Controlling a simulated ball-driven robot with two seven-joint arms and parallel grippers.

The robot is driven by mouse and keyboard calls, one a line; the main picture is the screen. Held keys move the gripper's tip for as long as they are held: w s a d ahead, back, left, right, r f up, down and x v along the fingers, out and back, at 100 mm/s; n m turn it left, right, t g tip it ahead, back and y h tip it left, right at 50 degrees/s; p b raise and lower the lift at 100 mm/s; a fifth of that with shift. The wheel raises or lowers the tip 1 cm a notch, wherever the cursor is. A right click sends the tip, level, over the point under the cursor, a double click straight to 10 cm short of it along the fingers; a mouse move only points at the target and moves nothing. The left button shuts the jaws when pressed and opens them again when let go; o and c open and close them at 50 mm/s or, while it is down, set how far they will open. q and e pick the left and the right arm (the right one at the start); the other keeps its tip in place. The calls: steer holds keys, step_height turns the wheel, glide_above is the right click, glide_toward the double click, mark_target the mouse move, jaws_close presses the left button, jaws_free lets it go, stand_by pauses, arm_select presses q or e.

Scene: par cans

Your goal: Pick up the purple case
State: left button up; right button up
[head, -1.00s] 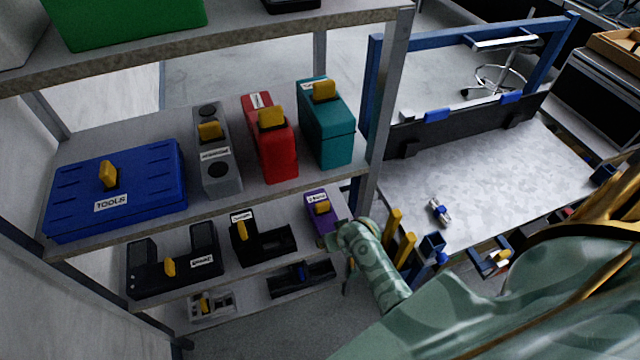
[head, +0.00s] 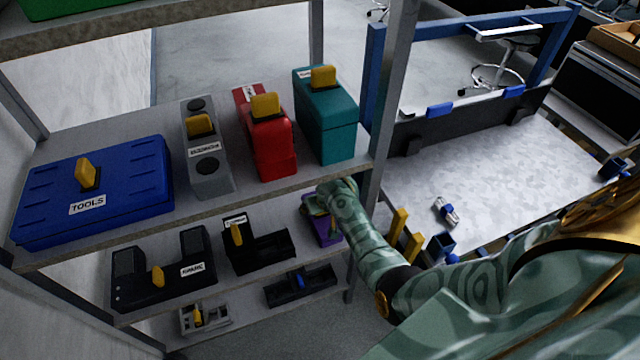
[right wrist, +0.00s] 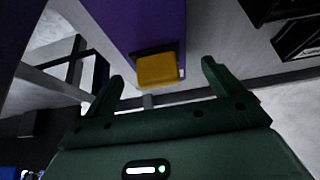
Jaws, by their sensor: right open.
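The purple case (head: 325,231) stands on the middle shelf at its right end, partly hidden behind my right gripper (head: 318,206). In the right wrist view the purple case (right wrist: 138,25) is at the top, with its yellow handle (right wrist: 157,70) ahead of and between my fingertips. My right gripper (right wrist: 162,78) is open there, its two fingers on either side of the handle. I cannot tell whether they touch it. My left gripper is in none of the views.
A black case (head: 258,245) stands left of the purple case. The upper shelf holds a blue tools case (head: 120,190), a grey case (head: 207,165), a red case (head: 265,140) and a teal case (head: 325,120). A shelf post (head: 385,110) rises close to my right arm.

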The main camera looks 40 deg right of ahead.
steer(key=shift+b+x, duration=0.3)
steer(key=shift+x, duration=0.75)
steer(key=shift+s+r, duration=0.1)
steer(key=shift+s, duration=0.05)
steer(key=c, duration=1.7)
steer(key=shift+o, duration=0.2)
steer(key=shift+r, duration=0.1)
